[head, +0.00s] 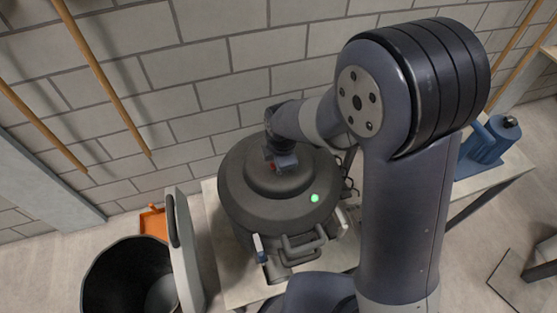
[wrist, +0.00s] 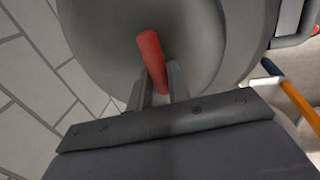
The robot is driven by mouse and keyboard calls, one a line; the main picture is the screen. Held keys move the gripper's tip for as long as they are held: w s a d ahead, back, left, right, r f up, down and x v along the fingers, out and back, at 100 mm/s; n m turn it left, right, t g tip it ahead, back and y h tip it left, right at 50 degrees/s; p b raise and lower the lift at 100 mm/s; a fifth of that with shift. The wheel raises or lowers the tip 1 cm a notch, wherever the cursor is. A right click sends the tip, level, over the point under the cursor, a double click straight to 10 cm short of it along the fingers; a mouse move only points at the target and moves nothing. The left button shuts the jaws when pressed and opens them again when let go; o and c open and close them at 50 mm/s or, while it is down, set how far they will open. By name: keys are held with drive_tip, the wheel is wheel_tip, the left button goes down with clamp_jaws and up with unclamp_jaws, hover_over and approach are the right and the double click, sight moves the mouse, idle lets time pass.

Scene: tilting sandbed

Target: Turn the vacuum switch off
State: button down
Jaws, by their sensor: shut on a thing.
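The vacuum (head: 235,195) is a dark grey drum with a domed lid, standing on a light table. Its switch is a red lever (wrist: 151,60), seen on the lid in the wrist view. Only a small red part of the switch (head: 271,167) shows in the head view, beside my gripper. My gripper (wrist: 160,88) is shut on the lower part of the red lever, with one finger on each side. My gripper (head: 284,163) is over the top of the lid in the head view. A green light (head: 315,198) glows on the front of the lid.
A black bin (head: 105,270) and an upright pale panel (head: 183,255) stand left of the table. An orange object (head: 152,222) lies behind the bin. A blue tool (head: 488,140) sits on the table at right. A block wall is close behind the vacuum.

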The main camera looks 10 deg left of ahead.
idle(0.4)
drive_tip(key=c, duration=1.3)
unclamp_jaws()
drive_tip(key=shift+r, duration=0.1)
drive_tip(key=r, duration=0.3)
drive_tip(key=s+r, duration=0.1)
drive_tip(key=r, duration=0.3)
drive_tip(key=d+r, duration=0.1)
drive_tip(key=r, duration=0.2)
drive_tip(key=shift+s+r, duration=0.2)
drive_tip(key=shift+s, duration=0.2)
drive_tip(key=shift+f, duration=0.1)
drive_tip(key=f, duration=0.3)
drive_tip(key=w+f, duration=0.1)
drive_tip(key=f, duration=0.3)
drive_tip(key=a+f, duration=0.1)
drive_tip(key=f, duration=0.2)
drive_tip(key=shift+w+f, duration=0.25)
drive_tip(key=shift+w, duration=0.15)
drive_tip(key=shift+r, duration=0.15)
